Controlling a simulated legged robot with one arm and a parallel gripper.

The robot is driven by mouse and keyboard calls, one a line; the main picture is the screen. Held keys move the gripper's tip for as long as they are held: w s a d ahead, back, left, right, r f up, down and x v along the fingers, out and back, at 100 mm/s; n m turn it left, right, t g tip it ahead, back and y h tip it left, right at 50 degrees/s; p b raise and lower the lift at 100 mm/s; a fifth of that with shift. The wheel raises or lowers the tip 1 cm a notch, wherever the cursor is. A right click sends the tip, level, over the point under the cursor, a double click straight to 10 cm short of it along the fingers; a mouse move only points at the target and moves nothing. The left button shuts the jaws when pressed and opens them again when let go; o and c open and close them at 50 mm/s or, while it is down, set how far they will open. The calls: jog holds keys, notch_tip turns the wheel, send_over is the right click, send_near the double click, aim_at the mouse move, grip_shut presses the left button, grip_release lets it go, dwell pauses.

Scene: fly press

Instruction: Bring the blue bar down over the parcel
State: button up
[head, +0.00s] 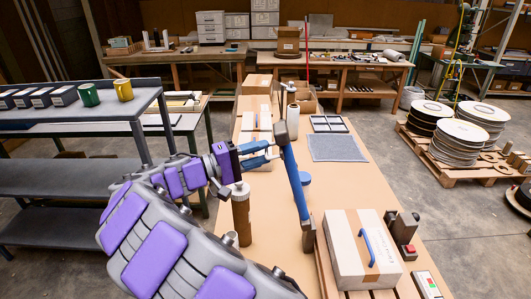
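The blue bar (296,182) stands raised and slightly tilted over the table, with a dark block at its top end and a brown post at its lower end. The parcel (350,243), a pale carton with brown tape, lies on a wooden slatted base at the front right, right of the bar's lower end. A small blue handle-like piece (369,248) shows at the parcel. My gripper (272,152) has its blue fingers apart, pointing right, with the tips close to the bar's upper part. I cannot tell whether they touch it.
A brown cylinder (241,213) stands below my gripper. A grey mat (335,147) lies on the table (272,235) behind the bar. A red-button box (404,228) and a small control panel (427,285) sit right of the parcel. A shelf (85,118) with mugs stands left.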

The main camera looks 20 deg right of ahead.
jog(key=shift+a, duration=0.7)
jog(key=d, duration=0.3)
jog(key=shift+s+d, duration=0.1)
jog(key=c, duration=0.5)
grip_shut()
jog(key=shift+a+f, duration=0.15)
jog(key=shift+a, duration=0.5)
jog(key=shift+d, duration=0.1)
